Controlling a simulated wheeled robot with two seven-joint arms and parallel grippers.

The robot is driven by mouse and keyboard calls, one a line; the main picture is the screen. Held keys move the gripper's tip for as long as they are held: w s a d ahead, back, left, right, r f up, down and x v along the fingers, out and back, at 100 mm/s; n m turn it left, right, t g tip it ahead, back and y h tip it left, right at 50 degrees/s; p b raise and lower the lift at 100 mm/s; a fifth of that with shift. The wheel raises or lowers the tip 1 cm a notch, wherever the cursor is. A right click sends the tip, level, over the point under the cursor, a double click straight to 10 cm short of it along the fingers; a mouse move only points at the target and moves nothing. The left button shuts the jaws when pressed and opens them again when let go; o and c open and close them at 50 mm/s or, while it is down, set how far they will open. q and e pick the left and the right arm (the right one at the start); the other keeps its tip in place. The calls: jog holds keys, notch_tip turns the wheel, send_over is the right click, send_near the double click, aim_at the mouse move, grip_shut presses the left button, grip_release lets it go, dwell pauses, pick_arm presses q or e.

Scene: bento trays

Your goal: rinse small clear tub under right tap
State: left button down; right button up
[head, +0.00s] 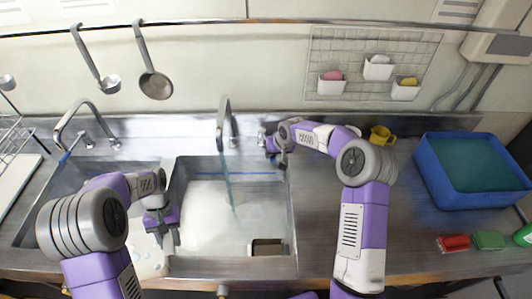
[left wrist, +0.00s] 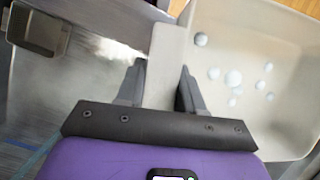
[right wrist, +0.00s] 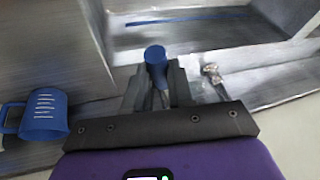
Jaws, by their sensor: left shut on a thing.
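The small clear tub (left wrist: 285,75) looks pale, with several foam blobs inside. It also shows in the head view (head: 148,262) at the front, by the divider between the two basins. My left gripper (left wrist: 158,85) is shut on its wall; the gripper also shows in the head view (head: 168,236). The right tap (head: 223,120) stands behind the right basin. A thin bluish stream (head: 229,185) falls from it, to the right of the tub and apart from it. My right gripper (right wrist: 157,80) is open at the basin's back right corner, its fingers around a blue-topped upright piece (right wrist: 155,54).
The right basin (head: 205,255) holds a small dark tray (head: 267,247) at its front right. The left tap (head: 75,112) is at the left basin. A blue mug (right wrist: 45,115) stands close beside my right gripper. A yellow mug (head: 381,135) and a blue bin (head: 433,180) are farther right.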

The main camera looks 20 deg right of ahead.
jog(key=o, duration=0.4)
jog(key=shift+o, duration=0.2)
jog(key=v, duration=1.2)
jog(key=shift+p, duration=0.3)
jog(key=shift+r, duration=0.15)
